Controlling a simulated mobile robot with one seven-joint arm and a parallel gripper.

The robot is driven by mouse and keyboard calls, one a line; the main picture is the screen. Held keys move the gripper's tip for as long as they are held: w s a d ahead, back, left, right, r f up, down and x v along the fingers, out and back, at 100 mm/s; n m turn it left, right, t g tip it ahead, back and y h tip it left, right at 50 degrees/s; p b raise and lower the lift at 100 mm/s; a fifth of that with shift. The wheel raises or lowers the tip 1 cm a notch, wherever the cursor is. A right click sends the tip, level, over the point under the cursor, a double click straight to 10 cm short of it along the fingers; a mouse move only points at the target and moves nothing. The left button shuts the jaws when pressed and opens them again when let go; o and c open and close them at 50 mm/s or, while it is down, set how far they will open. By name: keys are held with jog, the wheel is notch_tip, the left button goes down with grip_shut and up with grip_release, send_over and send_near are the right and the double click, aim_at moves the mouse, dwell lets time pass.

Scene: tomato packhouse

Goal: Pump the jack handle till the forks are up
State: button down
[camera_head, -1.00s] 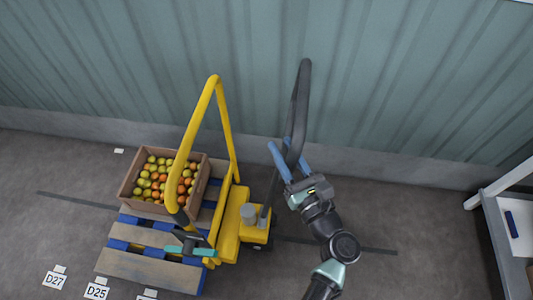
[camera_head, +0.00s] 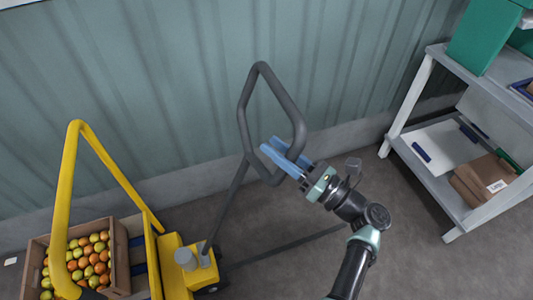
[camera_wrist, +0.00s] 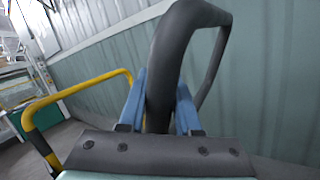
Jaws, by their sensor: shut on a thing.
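The jack handle is a dark grey loop (camera_head: 245,112) on a thin shaft that rises from the yellow pallet jack (camera_head: 177,262) at the lower left. My gripper (camera_head: 277,157) is shut on the lower right side of the loop, with a blue finger on either side of the bar. In the wrist view the handle (camera_wrist: 168,65) runs up between the two blue fingers (camera_wrist: 160,100). The handle leans to the right, away from the jack body. The forks are out of sight in the head view now.
A wooden crate of tomatoes (camera_head: 120,262) stands behind the jack's yellow guard frame (camera_head: 68,180). A corrugated wall (camera_head: 180,80) runs close behind the handle. A grey shelf unit (camera_head: 455,195) with a cardboard box (camera_head: 482,182) stands at the right. The floor between is clear.

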jog(key=shift+a+f, duration=0.1)
jog(key=c, duration=0.6)
grip_release()
jog(key=b+v, duration=0.1)
jog(key=v, duration=1.2)
jog(key=shift+b, duration=0.3)
